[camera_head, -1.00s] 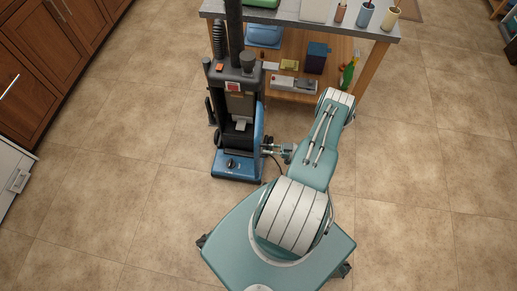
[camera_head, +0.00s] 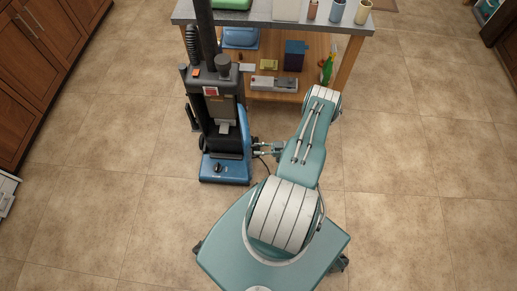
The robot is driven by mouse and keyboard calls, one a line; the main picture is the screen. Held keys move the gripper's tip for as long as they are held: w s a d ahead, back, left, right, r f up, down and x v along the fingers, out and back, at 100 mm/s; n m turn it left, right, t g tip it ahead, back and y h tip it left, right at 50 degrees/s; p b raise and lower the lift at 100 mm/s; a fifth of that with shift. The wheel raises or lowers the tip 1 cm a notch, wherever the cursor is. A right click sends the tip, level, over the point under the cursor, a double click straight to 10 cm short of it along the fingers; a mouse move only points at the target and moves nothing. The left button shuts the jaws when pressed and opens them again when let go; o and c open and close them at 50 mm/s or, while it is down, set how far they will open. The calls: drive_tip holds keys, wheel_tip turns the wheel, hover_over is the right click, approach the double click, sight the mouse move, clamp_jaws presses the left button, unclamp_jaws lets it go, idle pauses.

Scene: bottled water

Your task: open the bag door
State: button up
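A dark upright vacuum cleaner (camera_head: 212,88) with a blue base stands on the floor left of my arm. Its front shows an open, dark cavity with a pale piece (camera_head: 224,128) inside. A blue panel (camera_head: 243,128), which looks like the bag door, stands out along the right side of the cavity, seen nearly edge-on. My gripper (camera_head: 257,149) is small in the view, just right of this panel and low beside the vacuum. It is close to the panel; I cannot tell whether it touches it or how its fingers stand.
A grey-topped table (camera_head: 262,17) with a wooden lower shelf stands behind the vacuum, close to my arm. The shelf holds a grey box (camera_head: 274,83), a dark blue box (camera_head: 294,55) and a green bottle (camera_head: 327,70). Brown cabinets (camera_head: 40,60) line the left. Tiled floor is clear at right.

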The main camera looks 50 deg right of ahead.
drive_tip(key=shift+a, duration=0.15)
drive_tip(key=v, duration=1.2)
drive_tip(key=shift+w, duration=0.1)
